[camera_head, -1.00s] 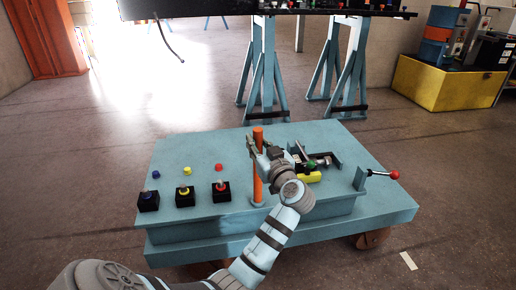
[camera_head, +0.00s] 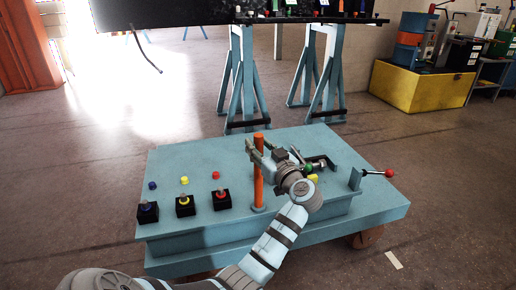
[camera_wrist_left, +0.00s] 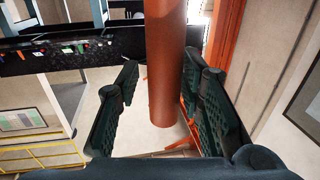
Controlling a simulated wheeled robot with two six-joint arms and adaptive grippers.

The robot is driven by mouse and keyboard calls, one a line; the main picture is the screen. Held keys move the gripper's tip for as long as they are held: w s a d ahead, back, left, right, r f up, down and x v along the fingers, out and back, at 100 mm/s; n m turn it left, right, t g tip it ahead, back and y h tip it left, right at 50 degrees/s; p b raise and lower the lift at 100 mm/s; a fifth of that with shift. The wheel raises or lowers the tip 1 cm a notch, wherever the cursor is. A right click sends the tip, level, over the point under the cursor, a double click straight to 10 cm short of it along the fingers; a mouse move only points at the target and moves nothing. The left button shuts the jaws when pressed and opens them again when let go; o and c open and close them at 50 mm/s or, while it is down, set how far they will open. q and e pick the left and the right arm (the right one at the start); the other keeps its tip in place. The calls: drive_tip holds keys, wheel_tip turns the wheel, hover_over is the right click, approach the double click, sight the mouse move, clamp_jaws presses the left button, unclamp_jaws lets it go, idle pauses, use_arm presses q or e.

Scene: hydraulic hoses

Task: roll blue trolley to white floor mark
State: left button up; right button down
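The blue trolley (camera_head: 215,160) stands in front of me on the brown floor, with an upright orange post (camera_head: 258,190) near its front edge. The small white floor mark (camera_head: 393,259) lies on bare floor at the lower right, apart from the trolley and in front of its right end. My left gripper (camera_head: 257,152) is at the upper part of the post. In the left wrist view the post (camera_wrist_left: 165,75) stands between the gripper's two spread fingers (camera_wrist_left: 160,105), with a gap at the left finger. My right gripper is in neither view.
A yellow bin (camera_head: 420,88) is at the back right. Floor around the mark is clear.

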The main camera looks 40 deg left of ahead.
use_arm(q)
drive_tip(key=shift+f, duration=0.15)
wheel_tip(320, 180, up, 10)
drive_tip(key=shift+r, duration=0.1)
idle(0.4)
idle(0.3)
